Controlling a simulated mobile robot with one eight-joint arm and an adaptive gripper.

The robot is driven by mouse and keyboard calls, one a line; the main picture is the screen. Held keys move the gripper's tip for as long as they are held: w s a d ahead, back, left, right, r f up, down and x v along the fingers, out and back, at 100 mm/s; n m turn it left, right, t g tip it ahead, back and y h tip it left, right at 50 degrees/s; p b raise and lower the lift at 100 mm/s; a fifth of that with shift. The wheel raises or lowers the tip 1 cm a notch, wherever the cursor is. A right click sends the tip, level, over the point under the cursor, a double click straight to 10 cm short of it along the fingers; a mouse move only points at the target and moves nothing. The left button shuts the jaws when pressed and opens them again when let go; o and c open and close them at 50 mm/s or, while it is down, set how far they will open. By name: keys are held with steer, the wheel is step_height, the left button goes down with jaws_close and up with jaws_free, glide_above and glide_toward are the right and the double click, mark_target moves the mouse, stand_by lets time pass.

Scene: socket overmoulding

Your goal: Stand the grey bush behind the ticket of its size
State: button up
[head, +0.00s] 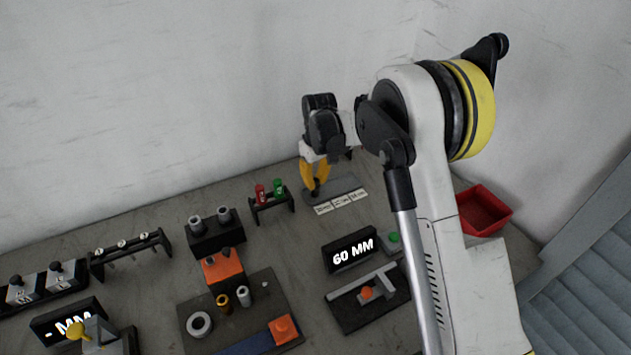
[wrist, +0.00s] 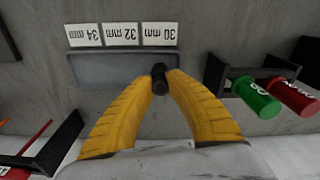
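My gripper (head: 315,186) has its yellow fingers closed around a small dark grey cylinder, which I take for the grey bush (wrist: 159,79). The bush looks upright, but I cannot tell whether its foot touches the grey pad (wrist: 100,68) beneath it. Three white tickets lie along the pad's front edge: 34 mm (wrist: 83,34), 32 mm (wrist: 121,34) and 30 mm (wrist: 159,34), upside down in the wrist view. The bush is behind the ticket row, in line with the 30 mm ticket. In the head view the tickets (head: 341,202) lie just right of my gripper.
A black rack with a red plug (head: 260,193) and a green plug (head: 279,187) stands close left of the pad. A display reading 60 MM (head: 353,251) stands in front. A red bin (head: 485,210) is at right. Fixtures with cylinders fill the front left.

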mark_target(317, 181)
steer(key=o, duration=0.3)
steer(key=shift+o, duration=0.2)
steer(key=s+d+r+m+t+p, duration=0.1)
steer(key=s+d+r+p, duration=0.15)
steer(key=r, duration=0.75)
steer(key=s+d+r+m+t+p, duration=0.15)
steer(key=s+r, duration=0.25)
steer(key=r, duration=0.7)
steer(key=s+d+r+m+t, duration=0.1)
steer(key=s+d+r, duration=0.25)
steer(key=s, duration=0.55)
steer(key=s+d+r+m+t, duration=0.2)
steer(key=s+d, duration=0.2)
steer(key=s, duration=0.5)
steer(key=s+d+f+m+t, duration=0.1)
steer(key=s+d+f, duration=0.1)
steer(key=s, duration=0.6)
steer(key=shift+d+f, duration=0.15)
steer(key=shift+f, duration=0.35)
